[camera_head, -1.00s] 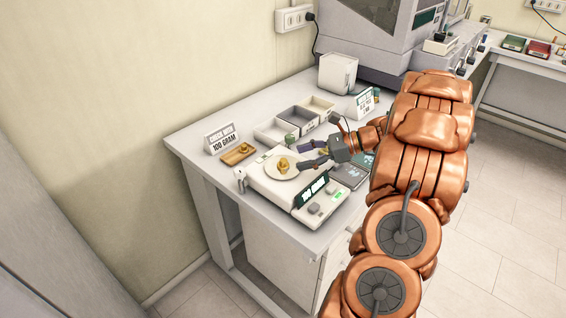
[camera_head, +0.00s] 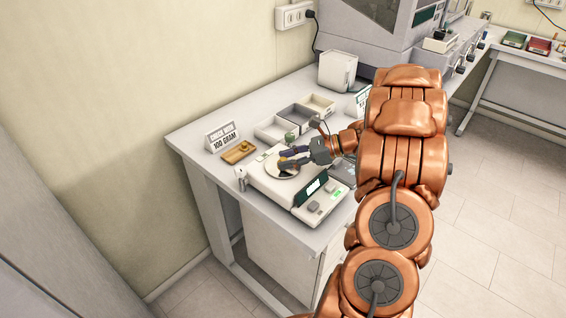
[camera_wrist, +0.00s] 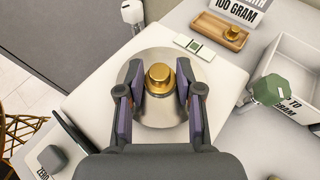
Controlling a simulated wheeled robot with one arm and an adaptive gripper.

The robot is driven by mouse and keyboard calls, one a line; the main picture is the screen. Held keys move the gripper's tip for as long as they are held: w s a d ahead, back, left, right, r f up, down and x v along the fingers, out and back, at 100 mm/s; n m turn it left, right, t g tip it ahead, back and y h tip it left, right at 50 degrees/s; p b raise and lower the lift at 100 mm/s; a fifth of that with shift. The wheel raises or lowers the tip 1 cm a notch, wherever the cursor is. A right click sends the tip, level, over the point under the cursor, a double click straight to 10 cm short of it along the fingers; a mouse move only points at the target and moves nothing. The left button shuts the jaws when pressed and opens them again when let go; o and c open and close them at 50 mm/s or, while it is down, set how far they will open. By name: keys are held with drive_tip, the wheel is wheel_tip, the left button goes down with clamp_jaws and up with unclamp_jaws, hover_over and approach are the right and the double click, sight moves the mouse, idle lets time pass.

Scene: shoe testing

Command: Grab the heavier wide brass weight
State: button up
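A wide brass weight with a knob (camera_wrist: 159,76) stands upright on the round metal pan (camera_wrist: 160,113) of the white scale (camera_head: 257,180). My gripper (camera_wrist: 160,84) is open over the pan, with one finger on each side of this weight and a small gap at both sides. My gripper also shows in the head view (camera_head: 285,158). A second brass weight (camera_wrist: 232,32) sits in a wooden tray (camera_head: 232,157) behind the scale. The frames do not show which weight is heavier.
A "100 GRAM" sign (camera_head: 221,137) stands behind the tray. Grey and white bins (camera_head: 297,115) and a green-topped object (camera_wrist: 270,90) are right of the scale. A small white object (camera_wrist: 132,13) stands at the scale's left corner.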

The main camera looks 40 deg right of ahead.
clamp_jaws()
